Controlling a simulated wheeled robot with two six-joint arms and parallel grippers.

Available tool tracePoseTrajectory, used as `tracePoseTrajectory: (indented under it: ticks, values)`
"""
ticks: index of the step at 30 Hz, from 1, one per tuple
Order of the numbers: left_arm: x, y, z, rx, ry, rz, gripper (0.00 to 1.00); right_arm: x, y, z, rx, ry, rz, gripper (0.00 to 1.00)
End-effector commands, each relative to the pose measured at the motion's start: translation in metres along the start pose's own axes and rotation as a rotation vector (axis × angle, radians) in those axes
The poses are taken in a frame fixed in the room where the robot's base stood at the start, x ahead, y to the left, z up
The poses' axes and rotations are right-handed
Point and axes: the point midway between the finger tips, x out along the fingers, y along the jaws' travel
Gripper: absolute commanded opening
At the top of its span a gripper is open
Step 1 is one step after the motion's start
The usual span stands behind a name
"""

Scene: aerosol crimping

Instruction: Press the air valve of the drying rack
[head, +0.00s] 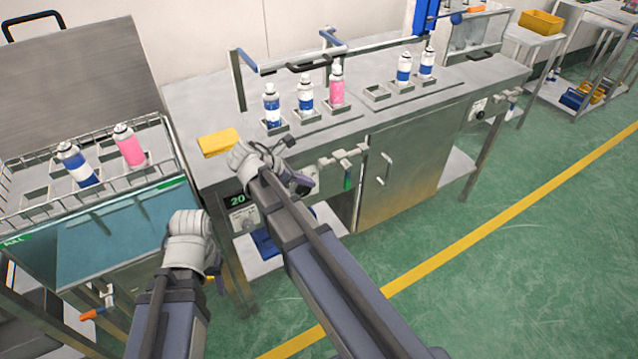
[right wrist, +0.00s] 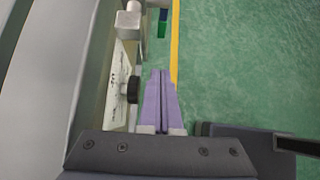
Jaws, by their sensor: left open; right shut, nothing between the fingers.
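The steel bench (head: 300,140) carries sockets with several cans. A metal pipe valve with a green handle (head: 347,180) is on its front; the green handle also shows at the top of the right wrist view (right wrist: 162,28). A pale panel with a black knob (right wrist: 133,90) is left of my right fingers there. I cannot tell which of these is the air valve. My right gripper (head: 302,186) is shut and empty, its fingertips (right wrist: 160,73) close beside the knob with no clear contact. My left gripper (head: 217,283) is open, low by the bench's left end, mostly hidden by its wrist.
A yellow block (head: 219,142) lies on the bench's left corner. A wire basket (head: 155,188) with two cans stands over a water tank (head: 120,235) at left. Another knob panel (head: 480,112) is on the bench's right end. The green floor (head: 520,260) in front is clear.

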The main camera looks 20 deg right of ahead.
Motion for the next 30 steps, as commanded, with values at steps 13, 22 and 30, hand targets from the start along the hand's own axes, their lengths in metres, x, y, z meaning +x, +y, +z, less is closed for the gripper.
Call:
tracePoseTrajectory:
  ticks: [13,22,30]
  values:
    - [0.068,0.006,-0.004,0.0,0.0,0.0,0.5,0.091,0.0,-0.005,0.002,0.0,-0.001,0.0]
    - [0.061,0.006,-0.004,0.0,0.0,0.0,0.5,0.111,0.0,0.024,0.001,0.001,-0.001,0.0]
    - [0.061,0.006,-0.004,0.0,0.0,0.0,0.5,0.115,0.0,0.028,0.0,0.001,0.001,0.0]
